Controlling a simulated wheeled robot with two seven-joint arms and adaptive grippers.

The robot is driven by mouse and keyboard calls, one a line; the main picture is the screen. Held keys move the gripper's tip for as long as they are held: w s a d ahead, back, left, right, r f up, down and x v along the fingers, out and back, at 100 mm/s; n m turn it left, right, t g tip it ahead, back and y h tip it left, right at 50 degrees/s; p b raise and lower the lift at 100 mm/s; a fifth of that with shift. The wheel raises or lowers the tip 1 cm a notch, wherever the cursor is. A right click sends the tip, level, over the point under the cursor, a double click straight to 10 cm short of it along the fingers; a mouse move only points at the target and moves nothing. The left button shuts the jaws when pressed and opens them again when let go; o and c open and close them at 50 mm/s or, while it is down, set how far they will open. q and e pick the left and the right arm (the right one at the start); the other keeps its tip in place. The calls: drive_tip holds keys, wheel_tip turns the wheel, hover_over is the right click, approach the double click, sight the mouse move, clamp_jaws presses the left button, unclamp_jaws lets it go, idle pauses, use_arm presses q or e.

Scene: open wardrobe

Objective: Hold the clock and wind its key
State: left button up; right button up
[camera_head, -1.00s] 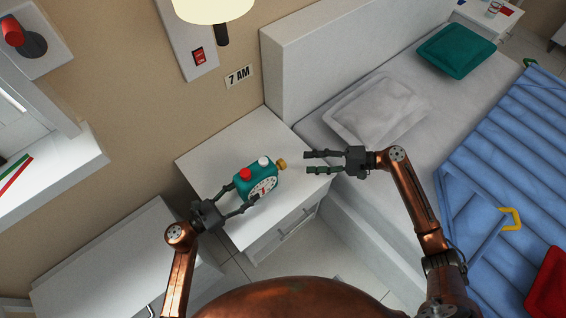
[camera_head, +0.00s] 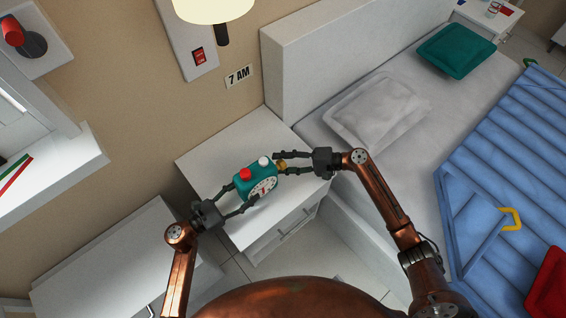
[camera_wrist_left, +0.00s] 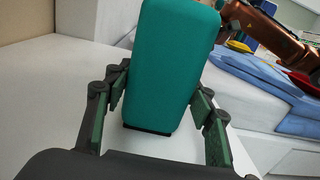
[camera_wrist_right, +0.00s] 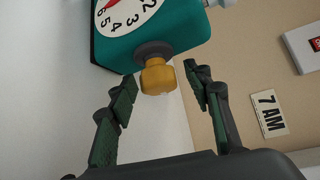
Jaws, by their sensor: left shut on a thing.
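The teal clock (camera_head: 254,181) is over the white nightstand, with a white dial, a red button and a white button on top. My left gripper (camera_head: 232,199) is shut on the clock's left end; its fingers sit on both sides of the teal body (camera_wrist_left: 170,65) in the left wrist view. The yellow key (camera_head: 282,166) sticks out of the clock's right end. My right gripper (camera_head: 285,163) is open around the key. In the right wrist view, the key (camera_wrist_right: 158,77) lies between and just beyond the open fingers (camera_wrist_right: 160,88), with gaps on both sides.
The nightstand (camera_head: 215,150) has bare top around the clock. The bed with a grey pillow (camera_head: 378,108) and blue cover (camera_head: 510,150) is on the right. A lamp (camera_head: 214,8) and a red switch (camera_head: 198,57) are on the wall above, near a "7 AM" sign (camera_head: 239,77).

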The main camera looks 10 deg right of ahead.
drive_tip(key=c, duration=1.2)
drive_tip(key=shift+o, duration=0.2)
drive_tip(key=shift+r+m+g+h, duration=0.1)
drive_tip(key=shift+m+g+h, duration=0.8)
drive_tip(key=shift+m+h, duration=0.15)
drive_tip(key=m+g+h, duration=0.2)
drive_tip(key=shift+a+g, duration=0.1)
drive_tip(key=shift+g, duration=0.2)
drive_tip(key=shift+m+g+h, duration=0.85)
drive_tip(key=shift+g+h, duration=0.1)
drive_tip(key=shift+g, duration=0.15)
drive_tip(key=shift+m+g+h, duration=0.7)
drive_tip(key=shift+m+g, duration=0.3)
drive_tip(key=shift+g, duration=0.5)
